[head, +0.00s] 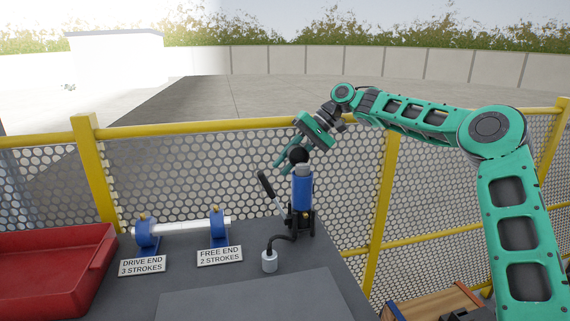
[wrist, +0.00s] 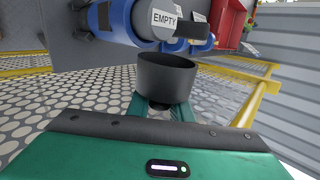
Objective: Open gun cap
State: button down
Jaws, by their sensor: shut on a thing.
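The grease gun (head: 302,190) stands upright in a black holder near the far edge of the bench. It has a blue barrel with a grey top and a black lever angled to the left. A dark round cap (head: 298,155) shows just above the top; in the wrist view the cap (wrist: 167,80) is a hollow black cup. My gripper (head: 292,151) is shut on the cap, with its green fingers at the cup's sides in the wrist view. The blue barrel (wrist: 118,22) with a tag reading EMPTY is beyond the cup. I cannot tell whether cap and barrel touch.
A shaft (head: 185,228) on two blue bearing blocks lies left of the gun, with signs reading DRIVE END 3 STROKES and FREE END 2 STROKES. A black hose leads to a grey coupler (head: 269,261). A red tray (head: 60,265) is far left. A yellow-railed mesh fence stands behind.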

jog(key=shift+f, duration=0.1)
dwell(0.4)
jog(key=c, duration=1.6)
grip_release()
jog(key=s+a+r, duration=0.2)
jog(key=r, duration=0.1)
jog(key=s+a+r, duration=0.3)
jog(key=r, duration=0.1)
jog(key=s+a+r, duration=0.3)
jog(key=r, duration=0.1)
jog(key=shift+a, duration=0.25)
